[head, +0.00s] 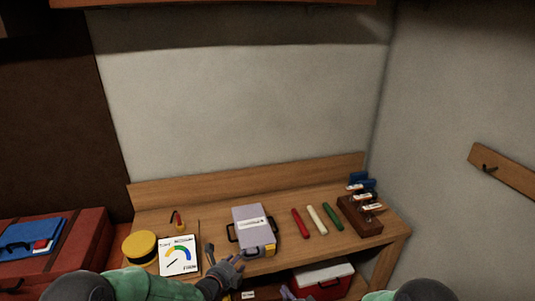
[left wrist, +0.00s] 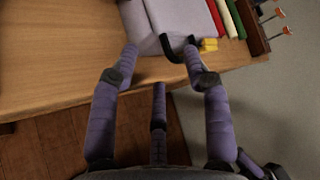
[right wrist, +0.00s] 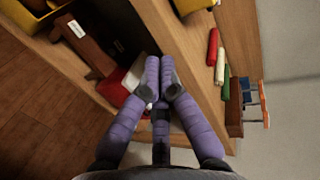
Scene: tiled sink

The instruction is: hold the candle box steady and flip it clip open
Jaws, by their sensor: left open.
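The candle box (head: 250,217), pale lavender-grey with a white label, lies on the wooden bench with black handles at its sides. A yellow clip (head: 270,248) is at its front right corner; it also shows in the left wrist view (left wrist: 207,44). I cannot tell the clip's exact position. My left gripper (head: 236,260) is open, at the box's near side; in the left wrist view its spread fingertips (left wrist: 161,54) are by the box edge and a black handle (left wrist: 177,47). My right gripper (right wrist: 160,62) has its fingers together, empty, below the bench's front edge.
Red, white and green candles (head: 317,219) lie right of the box, beside a wooden rack (head: 350,216) of tools. A gauge card (head: 180,257) and a yellow round tin (head: 140,247) stand left. A red-and-white cooler (head: 322,278) sits beneath the bench. A red case (head: 88,245) is far left.

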